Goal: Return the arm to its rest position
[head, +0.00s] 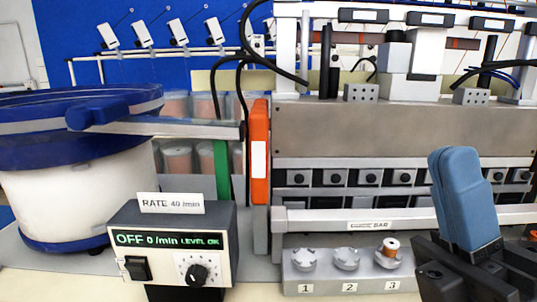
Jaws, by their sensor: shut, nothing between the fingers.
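My gripper (455,155) is at the lower right of the head view, in front of the machine. Its blue fingers point up and lie together, with nothing between them. Its dark base runs out of the bottom right corner of the picture, so the rest of my arm is hidden. The fingers cover part of the machine's lower bar and the row of dark blocks behind them.
A bowl feeder (75,200) with a blue rim stands left. A control box (172,242) reads "OFF 0 /min LEVEL OK". Numbered seats (345,285) sit before the machine (400,128); seat 3 holds a copper-coloured part (391,245). Bare pale table shows at the bottom left.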

